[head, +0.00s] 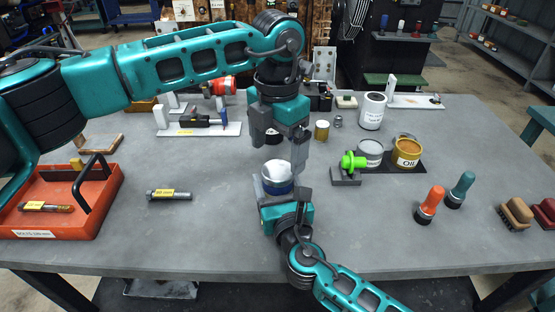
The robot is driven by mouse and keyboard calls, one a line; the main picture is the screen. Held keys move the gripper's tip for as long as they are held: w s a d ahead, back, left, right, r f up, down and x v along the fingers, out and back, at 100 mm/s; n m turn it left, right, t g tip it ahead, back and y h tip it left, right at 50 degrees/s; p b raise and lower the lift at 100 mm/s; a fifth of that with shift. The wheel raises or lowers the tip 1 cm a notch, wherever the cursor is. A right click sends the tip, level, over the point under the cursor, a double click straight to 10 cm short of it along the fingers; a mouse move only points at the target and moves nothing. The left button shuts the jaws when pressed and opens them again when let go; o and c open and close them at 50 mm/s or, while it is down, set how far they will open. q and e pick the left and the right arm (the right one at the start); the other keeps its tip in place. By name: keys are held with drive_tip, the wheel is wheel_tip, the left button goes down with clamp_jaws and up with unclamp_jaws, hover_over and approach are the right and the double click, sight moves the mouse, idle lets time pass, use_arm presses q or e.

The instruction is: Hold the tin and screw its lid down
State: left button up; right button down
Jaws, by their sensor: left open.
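The tin (277,187) stands upright near the middle of the table, with a blue band on its side. A white round top, which looks like its lid (277,168), sits on it; I cannot tell how tightly. My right gripper (280,192) comes from the front, its fingers on either side of the tin, and appears shut on it. My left gripper (280,148) points down just above and behind the lid. Its fingers are wide apart with nothing between them. The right gripper hides the tin's lower front.
A red tray (62,222) and a labelled bolt (169,195) lie left. A green-knobbed fixture (347,170), an oil can (406,152), a white canister (372,110) and two screwdriver-like handles (429,205) stand right. The table's front is mostly clear.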

use_arm(q)
wheel_tip(320, 180, up, 8)
drive_tip(key=shift+f, duration=0.15)
use_arm(e)
unclamp_jaws()
idle(0.3)
use_arm(q)
drive_tip(key=shift+r+p, duration=0.45)
use_arm(e)
drive_tip(key=v, duration=1.3)
